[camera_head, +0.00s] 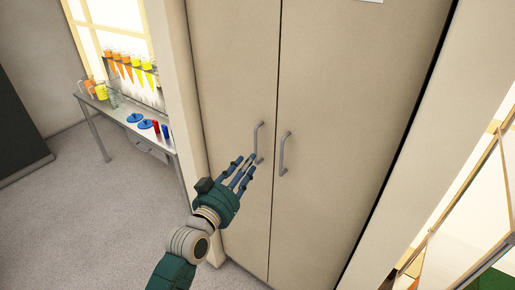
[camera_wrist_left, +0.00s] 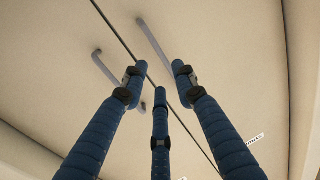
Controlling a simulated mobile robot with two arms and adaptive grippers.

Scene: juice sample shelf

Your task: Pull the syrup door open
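A tall beige cabinet has two closed doors, a left door (camera_head: 232,75) and a right door (camera_head: 345,110), meeting at a thin dark seam. Each has a grey bar handle beside the seam: the left handle (camera_head: 258,142) and the right handle (camera_head: 284,153). I cannot read which door is the syrup one. My left gripper (camera_head: 246,166) has its fingers extended and open, close to the lower end of the left handle. In the left wrist view the open fingers (camera_wrist_left: 158,75) point toward the doors, with both handles beyond them; no handle is visibly gripped. My right gripper is out of view.
A side table (camera_head: 100,119) at left holds cups, blue discs and small red and blue items beneath a rack of orange and yellow cones. A wall edge (camera_head: 180,90) stands left of the cabinet. Grey floor (camera_head: 75,215) is clear at lower left. A framed glass structure (camera_head: 470,210) stands at right.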

